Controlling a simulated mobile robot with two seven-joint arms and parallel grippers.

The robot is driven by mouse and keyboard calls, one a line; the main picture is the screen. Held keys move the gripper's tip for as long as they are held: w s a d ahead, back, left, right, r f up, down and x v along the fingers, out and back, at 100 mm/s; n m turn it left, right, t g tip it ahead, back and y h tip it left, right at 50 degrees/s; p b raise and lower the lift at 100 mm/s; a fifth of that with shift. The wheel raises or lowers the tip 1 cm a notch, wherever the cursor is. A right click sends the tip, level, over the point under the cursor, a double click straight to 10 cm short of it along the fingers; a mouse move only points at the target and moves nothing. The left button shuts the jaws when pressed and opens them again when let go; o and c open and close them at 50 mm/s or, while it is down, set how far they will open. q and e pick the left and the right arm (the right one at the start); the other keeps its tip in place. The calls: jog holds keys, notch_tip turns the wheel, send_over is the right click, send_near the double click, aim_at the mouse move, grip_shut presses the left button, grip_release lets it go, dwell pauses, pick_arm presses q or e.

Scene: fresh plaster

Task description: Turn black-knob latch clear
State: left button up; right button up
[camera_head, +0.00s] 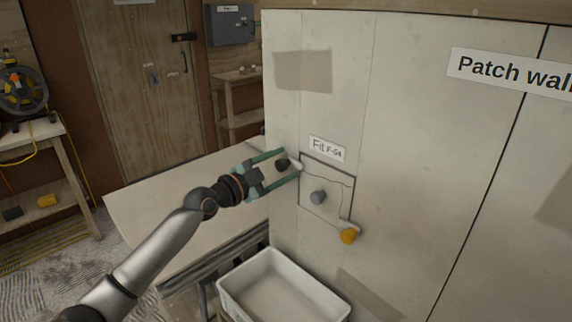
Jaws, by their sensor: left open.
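The black-knob latch (283,164) sits at the upper left edge of a square panel (318,209) in the pale wall. Its pale bar (297,165) points right, and its tip appears to overlap the panel's corner. My left gripper (290,162) is open, with its green fingers on either side of the black knob; I cannot tell whether they touch it. A grey knob (318,197) is on the panel's middle. An orange-knob latch (348,236) is at the panel's lower right corner. My right gripper is not in view.
A white bin (233,289) stands below the panel. A pale table (135,213) lies under my left arm. A label (327,148) is above the panel, and a "Patch wall" sign (500,73) is at upper right. The wall right of the panel is clear.

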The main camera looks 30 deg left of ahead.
pick_arm(q)
jog(key=shift+r, duration=0.1)
grip_shut()
dwell(0.5)
